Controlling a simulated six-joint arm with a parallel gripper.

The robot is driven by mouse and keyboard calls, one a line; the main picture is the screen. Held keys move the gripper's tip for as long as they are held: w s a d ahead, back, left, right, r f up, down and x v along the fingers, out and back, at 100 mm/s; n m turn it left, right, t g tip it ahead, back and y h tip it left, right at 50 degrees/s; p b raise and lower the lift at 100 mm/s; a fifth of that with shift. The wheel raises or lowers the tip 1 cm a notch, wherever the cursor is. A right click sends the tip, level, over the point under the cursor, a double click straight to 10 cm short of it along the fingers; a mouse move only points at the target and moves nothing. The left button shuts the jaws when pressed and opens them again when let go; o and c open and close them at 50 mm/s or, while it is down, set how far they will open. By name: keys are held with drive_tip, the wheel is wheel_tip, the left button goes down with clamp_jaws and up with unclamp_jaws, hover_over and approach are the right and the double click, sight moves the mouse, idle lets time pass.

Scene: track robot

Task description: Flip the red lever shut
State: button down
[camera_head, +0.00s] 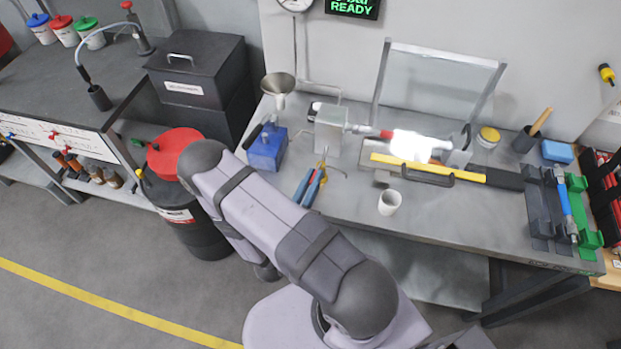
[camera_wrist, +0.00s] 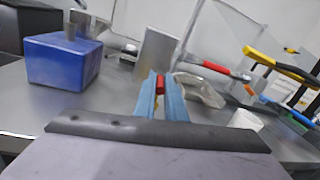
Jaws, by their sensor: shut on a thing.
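My gripper (camera_wrist: 161,84) has two blue fingers, closed on a small red piece, which looks like the red lever (camera_wrist: 160,86). The lever's base is hidden behind the fingers. My arm hides the wrist there. The lever's angle is hard to tell in either view.
A blue box (camera_head: 267,148) stands left of my gripper, a grey metal box (camera_head: 332,129) behind it. A white cup (camera_head: 389,202) stands to the right. Behind the cup are a yellow-handled tool (camera_head: 428,169) and a glowing tube (camera_head: 412,146) with a red end.

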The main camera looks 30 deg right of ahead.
drive_tip(key=shift+s+d+n+t+y, duration=0.15)
drive_tip(key=shift+s+n+t+y, duration=0.05)
drive_tip(key=shift+n+t+y, duration=0.3)
drive_tip(key=shift+s+d+n+t+y, duration=0.15)
drive_tip(key=shift+n+t+y, duration=0.25)
drive_tip(key=shift+t, duration=0.2)
drive_tip(key=c, duration=1.8)
unclamp_jaws()
drive_tip(key=shift+r, duration=0.1)
drive_tip(key=shift+r+b, duration=0.3)
drive_tip(key=shift+r, duration=0.45)
drive_tip(key=shift+r+p, duration=2.2)
drive_tip(key=shift+r, duration=2)
